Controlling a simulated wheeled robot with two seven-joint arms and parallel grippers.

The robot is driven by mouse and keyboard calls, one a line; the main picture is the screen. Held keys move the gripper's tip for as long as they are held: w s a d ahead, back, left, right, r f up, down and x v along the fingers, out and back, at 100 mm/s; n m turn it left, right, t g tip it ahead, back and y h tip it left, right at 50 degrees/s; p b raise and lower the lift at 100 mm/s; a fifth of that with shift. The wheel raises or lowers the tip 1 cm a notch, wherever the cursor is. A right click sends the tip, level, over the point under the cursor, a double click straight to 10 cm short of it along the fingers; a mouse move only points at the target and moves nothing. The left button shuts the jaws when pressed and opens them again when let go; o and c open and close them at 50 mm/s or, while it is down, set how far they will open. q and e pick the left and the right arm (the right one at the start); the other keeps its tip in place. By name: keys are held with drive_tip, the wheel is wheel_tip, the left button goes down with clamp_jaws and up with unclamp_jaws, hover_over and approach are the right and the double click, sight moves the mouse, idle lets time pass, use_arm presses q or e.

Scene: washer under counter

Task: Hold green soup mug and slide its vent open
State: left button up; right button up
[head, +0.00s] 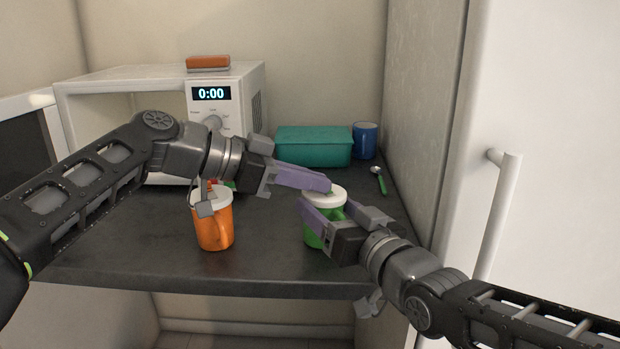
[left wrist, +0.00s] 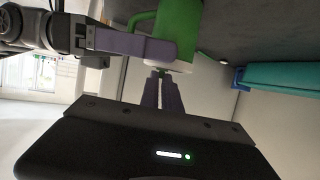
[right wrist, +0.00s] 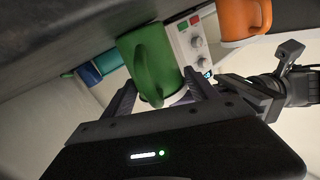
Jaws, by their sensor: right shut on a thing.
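The green soup mug (head: 314,241) with a white lid (head: 336,196) stands upright near the counter's front, right of centre. My right gripper (head: 325,212) is shut on the mug from the right; in the right wrist view its fingers flank the green body and handle (right wrist: 150,75). My left gripper (head: 328,186) is shut, with its fingertips at the top of the lid; the left wrist view shows the tips (left wrist: 163,74) close together at the white lid (left wrist: 180,66). A small green piece, perhaps the vent slider, shows at the tips; its position is mostly hidden.
An orange lidded mug (head: 213,228) stands left, below my left arm. Behind are a white microwave (head: 255,105) with an orange block (head: 208,62) on top, a teal box (head: 313,147), a blue mug (head: 365,141) and a green-handled spoon (head: 379,178). A white wall or door (head: 540,150) bounds the right.

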use_arm(q)
drive_tip(key=o, duration=0.5)
drive_tip(key=shift+f, duration=0.25)
drive_tip(key=v, duration=1.2)
drive_tip(key=shift+r, duration=0.2)
use_arm(e)
drive_tip(key=shift+f, duration=0.1)
drive_tip(key=o, duration=1.7)
drive_tip(key=shift+o, duration=0.2)
drive_tip(key=shift+w, duration=0.1)
drive_tip(key=v, duration=1.2)
